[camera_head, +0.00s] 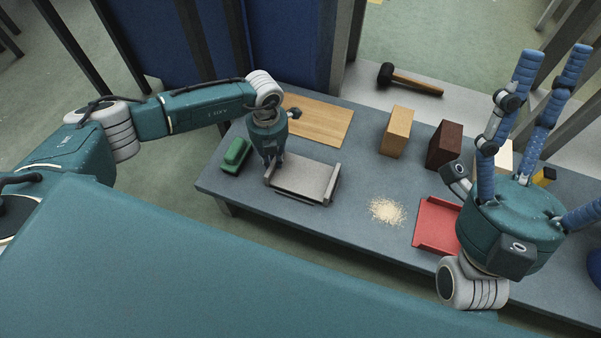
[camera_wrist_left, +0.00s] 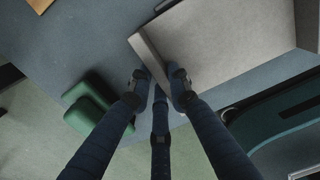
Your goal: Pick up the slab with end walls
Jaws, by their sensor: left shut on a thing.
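The slab with end walls (camera_head: 303,180) is a grey, flat piece with a low raised wall at each end, at the left part of the table in the head view. My left gripper (camera_head: 272,162) comes down from above and is shut on its left end wall. In the left wrist view the fingers (camera_wrist_left: 158,88) close around the wall of the pale grey slab (camera_wrist_left: 225,38). A dark strip shows under the slab's front edge; I cannot tell whether it is clear of the table. My right gripper (camera_head: 548,58) is empty, its blue fingers spread and pointing up.
The grey table (camera_head: 340,222) also holds a green block-like item (camera_head: 236,155), a wooden board (camera_head: 322,124), a tan brick (camera_head: 396,132), a dark brown brick (camera_head: 444,146), a sand pile (camera_head: 387,211) and a red tray (camera_head: 436,224). A mallet (camera_head: 412,80) lies behind.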

